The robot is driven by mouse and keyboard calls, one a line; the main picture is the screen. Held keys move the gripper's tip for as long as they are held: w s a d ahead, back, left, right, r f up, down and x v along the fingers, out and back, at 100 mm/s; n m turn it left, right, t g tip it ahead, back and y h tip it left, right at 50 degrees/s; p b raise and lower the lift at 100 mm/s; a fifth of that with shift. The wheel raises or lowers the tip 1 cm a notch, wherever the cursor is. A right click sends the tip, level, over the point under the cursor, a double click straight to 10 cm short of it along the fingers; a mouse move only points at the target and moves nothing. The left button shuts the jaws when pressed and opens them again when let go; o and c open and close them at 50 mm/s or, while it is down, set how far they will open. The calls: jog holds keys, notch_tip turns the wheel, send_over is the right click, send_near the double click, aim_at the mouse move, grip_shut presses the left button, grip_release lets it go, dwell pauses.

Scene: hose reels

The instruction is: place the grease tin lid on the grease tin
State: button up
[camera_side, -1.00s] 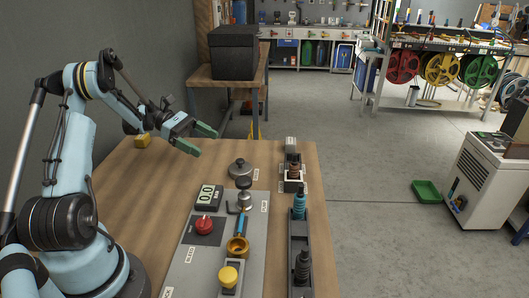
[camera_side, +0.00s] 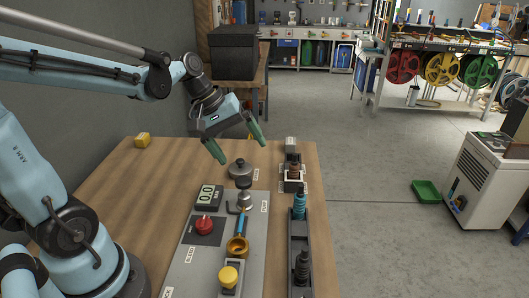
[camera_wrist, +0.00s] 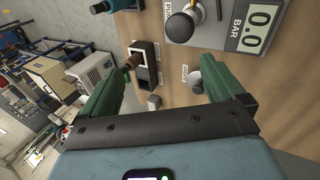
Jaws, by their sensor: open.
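My gripper (camera_side: 240,150) is open and empty, its green fingers spread and pointing down above the far part of the table; the fingers (camera_wrist: 162,70) also show in the wrist view. In the wrist view this grey piece (camera_wrist: 194,78) lies between the fingers, partly hidden by the right one. I cannot make out a separate grease tin, nor whether the round piece rests on one.
A grey panel (camera_side: 178,272) holds a 0.0 gauge (camera_side: 208,194), a red knob (camera_side: 204,224), a blue-handled fitting (camera_side: 240,228) and a yellow button (camera_side: 229,277). Right of it stand a holder with a brown piece (camera_side: 294,171) and a dark rack (camera_side: 300,270). A yellow block (camera_side: 142,139) lies back left.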

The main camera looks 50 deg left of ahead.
jog(key=s+d+m+t+y, duration=0.2)
jog(key=s+d+m, duration=0.3)
jog(key=m, duration=0.5)
jog(key=shift+s+f+t+y, duration=0.2)
jog(key=shift+s+t+y, duration=0.2)
jog(key=shift+s+y, duration=0.2)
dwell(0.5)
